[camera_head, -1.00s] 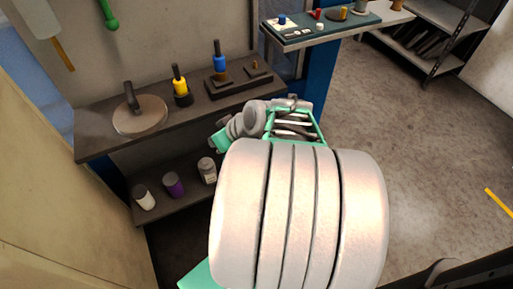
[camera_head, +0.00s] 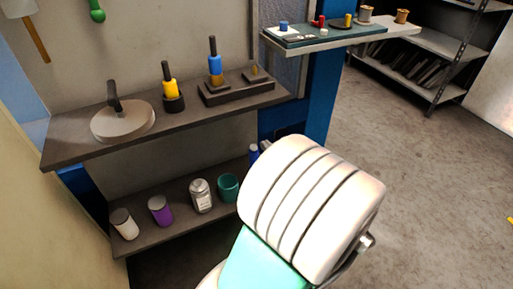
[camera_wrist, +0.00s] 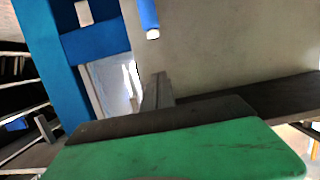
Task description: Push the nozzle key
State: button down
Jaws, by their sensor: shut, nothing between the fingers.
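I cannot make out a nozzle key for certain in either view. In the head view a blue-handled tool (camera_head: 215,63) stands upright on a dark stand (camera_head: 238,92) on the bench, and a yellow-handled tool (camera_head: 170,88) stands in a dark holder to its left. My gripper is hidden behind my white arm link in the head view. In the wrist view my gripper (camera_wrist: 157,88) is shut and empty, its green housing filling the bottom. A blue piece (camera_wrist: 148,14) shows above and beyond it, apart from it.
A lower shelf (camera_head: 180,228) holds several jars and a teal cup (camera_head: 228,187). A small-parts shelf (camera_head: 345,41) juts out by a blue post (camera_head: 322,95).

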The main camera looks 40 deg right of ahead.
jog(key=b, duration=0.2)
send_over(256, 147)
jog(key=s+a, duration=0.1)
notch_tip(256, 147, down, 2)
jog(key=f, duration=0.2)
jog(key=f+b, duration=0.1)
jog(key=f, duration=0.1)
jog(key=shift+s, duration=0.2)
